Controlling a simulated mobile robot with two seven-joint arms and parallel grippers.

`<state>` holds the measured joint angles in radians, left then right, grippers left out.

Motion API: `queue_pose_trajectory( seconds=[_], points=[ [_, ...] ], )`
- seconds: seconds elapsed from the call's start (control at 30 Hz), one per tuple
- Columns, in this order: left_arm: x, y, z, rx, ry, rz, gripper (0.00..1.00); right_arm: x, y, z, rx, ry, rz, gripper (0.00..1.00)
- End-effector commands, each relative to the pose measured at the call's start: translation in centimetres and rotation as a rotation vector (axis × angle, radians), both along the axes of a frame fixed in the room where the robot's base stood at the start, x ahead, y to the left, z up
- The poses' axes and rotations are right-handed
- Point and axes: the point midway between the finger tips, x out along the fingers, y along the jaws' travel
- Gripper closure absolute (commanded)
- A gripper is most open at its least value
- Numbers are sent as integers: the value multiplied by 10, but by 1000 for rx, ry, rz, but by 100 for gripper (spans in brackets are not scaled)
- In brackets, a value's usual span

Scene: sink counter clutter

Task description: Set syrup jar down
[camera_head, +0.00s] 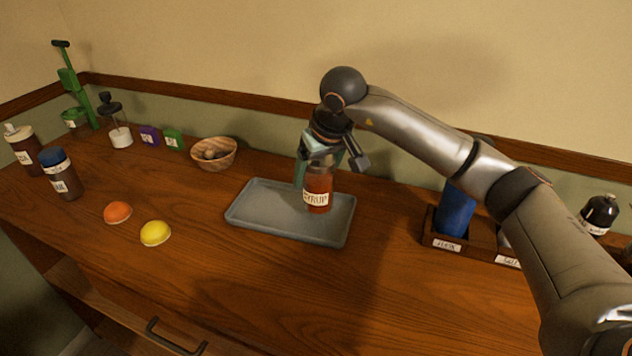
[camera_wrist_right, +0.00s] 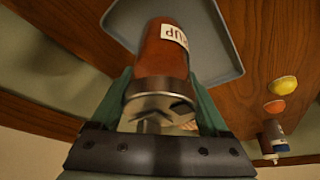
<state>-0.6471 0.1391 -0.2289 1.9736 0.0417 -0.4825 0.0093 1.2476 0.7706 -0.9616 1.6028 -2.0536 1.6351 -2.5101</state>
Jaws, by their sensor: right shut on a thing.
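The syrup jar (camera_head: 318,190) is red-brown with a white label reading SYRUP and a metallic lid. My right gripper (camera_head: 316,168) is shut on it near the lid, from above. The jar is upright over the grey tray (camera_head: 250,214); I cannot tell whether its base touches the tray. In the right wrist view the jar (camera_wrist_right: 162,60) sits between the two green fingers of the right gripper (camera_wrist_right: 162,105), with the tray (camera_wrist_right: 225,60) beyond it. The tray holds nothing else that I can see. My left gripper is not in view.
A wooden bowl (camera_head: 214,152) stands behind the tray on the left. An orange half (camera_head: 117,212) and a lemon half (camera_head: 155,233) lie to the left. Bottles (camera_head: 62,174) stand further left. A labelled wooden caddy (camera_head: 446,243) with a blue item is at the right. The counter in front is clear.

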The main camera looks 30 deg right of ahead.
Motion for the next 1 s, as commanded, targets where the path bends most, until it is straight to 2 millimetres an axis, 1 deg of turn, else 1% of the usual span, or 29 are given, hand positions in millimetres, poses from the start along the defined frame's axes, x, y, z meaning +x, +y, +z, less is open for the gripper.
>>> queue_pose_trajectory(
  seconds=[0.03,0.13,0.2,0.4,0.53,0.57,0.7,0.73,1.0],
  points=[
    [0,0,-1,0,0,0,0,-1,1,-11,1,4,3,100],
    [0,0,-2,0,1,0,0,-1,1,-23,0,1,2,100],
    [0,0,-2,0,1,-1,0,-1,1,-26,1,-1,3,100],
    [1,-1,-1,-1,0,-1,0,-1,1,-25,1,-1,2,100],
    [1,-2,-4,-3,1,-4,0,-1,1,-30,1,-1,1,100],
    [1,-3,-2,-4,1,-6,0,-2,1,-29,0,2,2,18],
    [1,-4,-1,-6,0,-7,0,-2,1,-29,0,2,2,2],
    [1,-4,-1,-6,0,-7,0,-2,1,-29,0,2,2,0],
    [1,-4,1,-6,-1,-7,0,-2,1,-27,0,2,2,0]
  ],
)
